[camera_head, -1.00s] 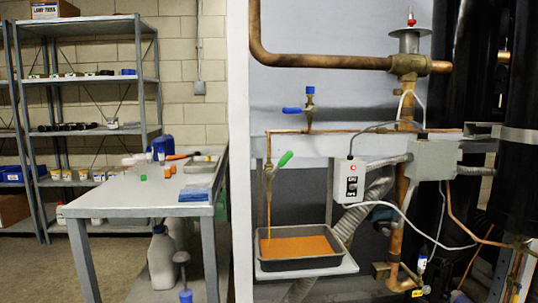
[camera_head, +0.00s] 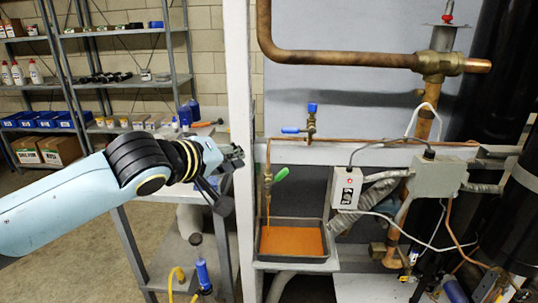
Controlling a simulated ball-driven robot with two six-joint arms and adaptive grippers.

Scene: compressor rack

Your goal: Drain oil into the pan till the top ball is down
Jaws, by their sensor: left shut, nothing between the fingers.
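My left gripper (camera_head: 236,157) is shut and empty, left of the drain valve and apart from it. The drain valve (camera_head: 267,182) hangs from a copper line and has a green handle (camera_head: 281,174) pointing up to the right. A thin brownish line, which looks like a tube or oil stream, runs from the valve down to the pan. The dark pan (camera_head: 292,259) sits below on a light shelf and holds orange-brown oil (camera_head: 291,239). I cannot make out any sight-glass balls. My right gripper is not in view.
A blue-handled valve (camera_head: 303,129) sits above the copper line. A grey switch box (camera_head: 346,188) is right of the drain valve. A white post (camera_head: 238,75) stands behind my left gripper. A grey workbench (camera_head: 133,222) with bottles lies partly behind my left arm.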

